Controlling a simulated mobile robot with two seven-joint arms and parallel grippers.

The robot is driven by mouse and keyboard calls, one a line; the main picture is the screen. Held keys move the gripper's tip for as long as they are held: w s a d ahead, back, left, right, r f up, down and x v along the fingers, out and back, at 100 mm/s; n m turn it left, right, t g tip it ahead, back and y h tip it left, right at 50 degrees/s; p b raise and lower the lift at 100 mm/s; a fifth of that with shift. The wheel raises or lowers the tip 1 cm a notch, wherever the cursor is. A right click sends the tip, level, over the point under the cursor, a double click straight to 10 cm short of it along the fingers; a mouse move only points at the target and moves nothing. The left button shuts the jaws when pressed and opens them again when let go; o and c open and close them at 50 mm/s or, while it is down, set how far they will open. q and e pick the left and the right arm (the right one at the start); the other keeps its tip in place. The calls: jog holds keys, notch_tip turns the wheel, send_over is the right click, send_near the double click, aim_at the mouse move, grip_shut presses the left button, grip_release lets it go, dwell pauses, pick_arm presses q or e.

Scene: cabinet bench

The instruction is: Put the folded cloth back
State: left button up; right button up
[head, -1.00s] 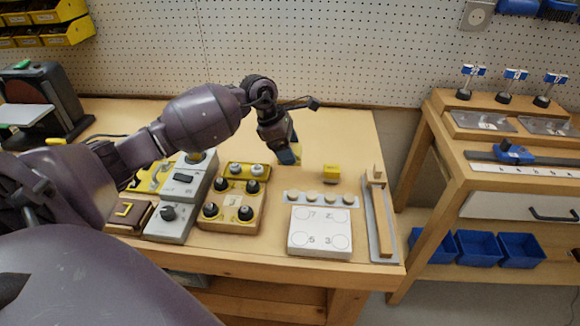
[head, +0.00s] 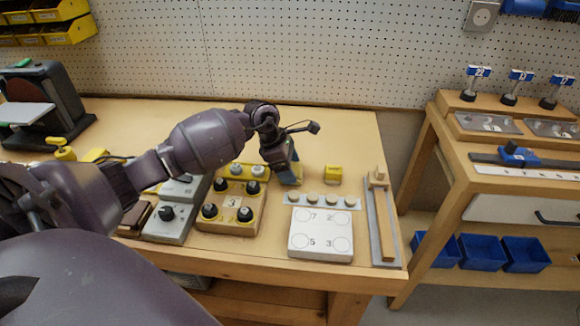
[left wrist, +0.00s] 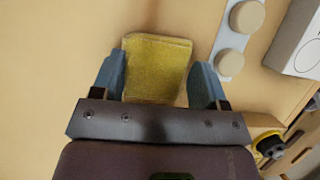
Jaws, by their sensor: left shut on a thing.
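The folded cloth (left wrist: 157,68) is a yellow, squarish pad seen between my left fingers in the left wrist view. My left gripper (left wrist: 158,82) is shut on it, one blue finger at each side. In the head view my left gripper (head: 290,178) points down over the bench behind the strip of round discs, with a sliver of the cloth showing. It is low over the bench top; I cannot tell whether the cloth touches the wood. My right gripper is not in view.
A small yellow block (head: 333,174) stands just right of the gripper. In front are a strip of pale discs (head: 321,201), a white numbered board (head: 320,234) and a box with black knobs (head: 232,210). A wooden bar (head: 381,220) lies at right. The bench behind is clear.

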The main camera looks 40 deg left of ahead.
pick_arm(q)
jog(key=o, duration=0.7)
jog(key=shift+f, duration=0.1)
jog(key=shift+o, duration=0.7)
jog(key=shift+r, duration=0.4)
jog(key=p+v, duration=0.1)
jog(key=v, duration=1)
jog(key=shift+r+p, duration=0.25)
jog(key=shift+p, duration=0.15)
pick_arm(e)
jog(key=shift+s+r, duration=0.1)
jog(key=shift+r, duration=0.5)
pick_arm(q)
jog(key=shift+s+a, duration=0.15)
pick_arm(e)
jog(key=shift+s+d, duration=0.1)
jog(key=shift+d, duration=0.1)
